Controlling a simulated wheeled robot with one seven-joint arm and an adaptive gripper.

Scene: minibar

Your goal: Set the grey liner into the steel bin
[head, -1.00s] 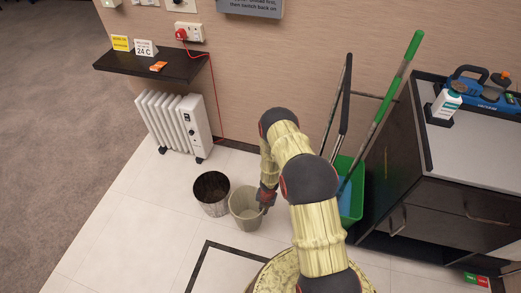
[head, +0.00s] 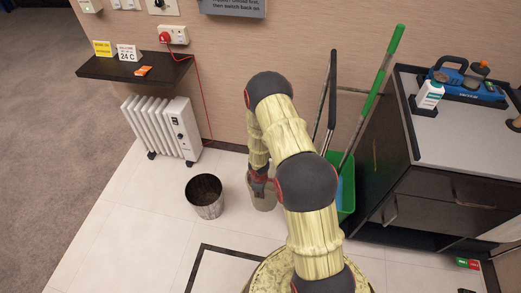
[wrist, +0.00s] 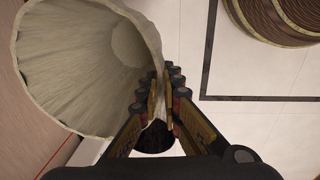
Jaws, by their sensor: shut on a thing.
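The grey liner (head: 264,203) is a pale, ribbed, tapered tub. It is partly hidden by my arm in the head view, just right of the steel bin. The wrist view shows its open mouth and inner wall (wrist: 75,62). My gripper (head: 259,184) is shut on the liner's rim, with the wall pinched between the fingers in the wrist view (wrist: 165,95). The steel bin (head: 205,197) is dark, open-topped and upright on the floor. A dark round part of it (wrist: 153,139) shows behind the fingers.
A white oil heater (head: 165,129) stands by the wall behind the bin, with a red cord (head: 203,105) above. A green bucket (head: 346,196) with mop handles and a dark cabinet (head: 440,190) stand right. Floor in front of the bin is clear.

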